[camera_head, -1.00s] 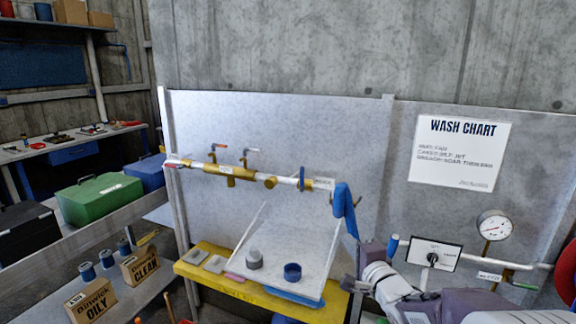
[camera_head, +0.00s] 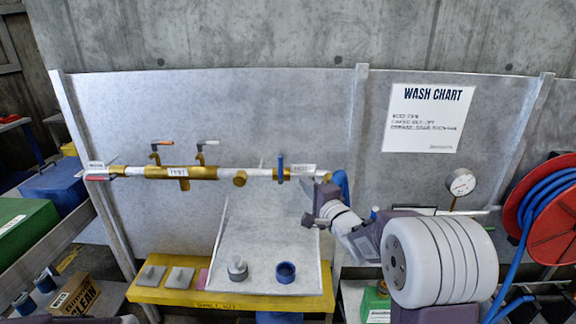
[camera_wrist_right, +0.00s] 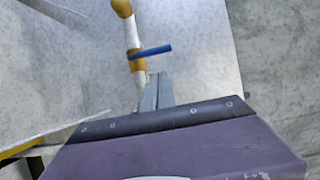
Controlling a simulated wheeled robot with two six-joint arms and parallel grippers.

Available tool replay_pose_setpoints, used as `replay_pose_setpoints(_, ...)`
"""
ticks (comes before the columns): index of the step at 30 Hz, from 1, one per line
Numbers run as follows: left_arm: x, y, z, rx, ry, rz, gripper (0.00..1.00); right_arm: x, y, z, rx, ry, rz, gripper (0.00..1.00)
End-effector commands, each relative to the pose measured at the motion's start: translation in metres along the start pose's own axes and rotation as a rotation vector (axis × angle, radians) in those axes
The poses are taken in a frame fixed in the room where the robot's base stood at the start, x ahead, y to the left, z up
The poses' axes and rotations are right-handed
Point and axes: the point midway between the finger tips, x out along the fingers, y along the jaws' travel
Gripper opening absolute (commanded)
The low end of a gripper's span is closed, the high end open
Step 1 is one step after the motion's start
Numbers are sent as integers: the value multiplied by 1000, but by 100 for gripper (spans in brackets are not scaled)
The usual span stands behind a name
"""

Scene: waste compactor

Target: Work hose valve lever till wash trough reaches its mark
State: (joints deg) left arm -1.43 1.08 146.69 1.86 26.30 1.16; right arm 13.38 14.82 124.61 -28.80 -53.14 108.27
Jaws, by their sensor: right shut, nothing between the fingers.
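A pipe (camera_head: 210,172) with brass fittings runs along the wash panel, and a blue lever (camera_head: 281,168) stands upright near its right end. The lever also shows in the right wrist view (camera_wrist_right: 151,51), just beyond my fingers. A pale, sloped trough (camera_head: 262,235) stands below the pipe; I cannot make out a mark or water level in it. My right gripper (camera_head: 308,192) is shut and empty, just right of and below the lever, apart from it as far as I can tell. Its fingers point up at the pipe in the right wrist view (camera_wrist_right: 157,88). My left gripper is out of view.
A grey knob (camera_head: 237,268) and a blue ring (camera_head: 285,271) sit at the trough's lower end, by a yellow bench (camera_head: 180,293). Orange and white levers (camera_head: 207,144) rise from the pipe. A gauge (camera_head: 460,182) and red hose reel (camera_head: 549,205) are at right.

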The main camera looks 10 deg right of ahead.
Motion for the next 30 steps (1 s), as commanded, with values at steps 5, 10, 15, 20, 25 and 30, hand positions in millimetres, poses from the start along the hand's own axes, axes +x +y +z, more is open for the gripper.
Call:
replay_pose_setpoints(5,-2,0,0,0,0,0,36,5,0,0,0,1,0,0)
replay_pose_setpoints(10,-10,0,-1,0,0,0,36,35,-2,0,0,-1,2,0)
replay_pose_setpoints(15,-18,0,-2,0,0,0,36,68,-2,0,0,-1,0,0)
replay_pose_setpoints(20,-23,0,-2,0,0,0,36,90,-1,0,1,0,1,0)
replay_pose_setpoints(25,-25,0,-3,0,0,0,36,100,0,0,0,1,1,0)
replay_pose_setpoints(30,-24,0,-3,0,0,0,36,100,0,0,0,1,1,0)
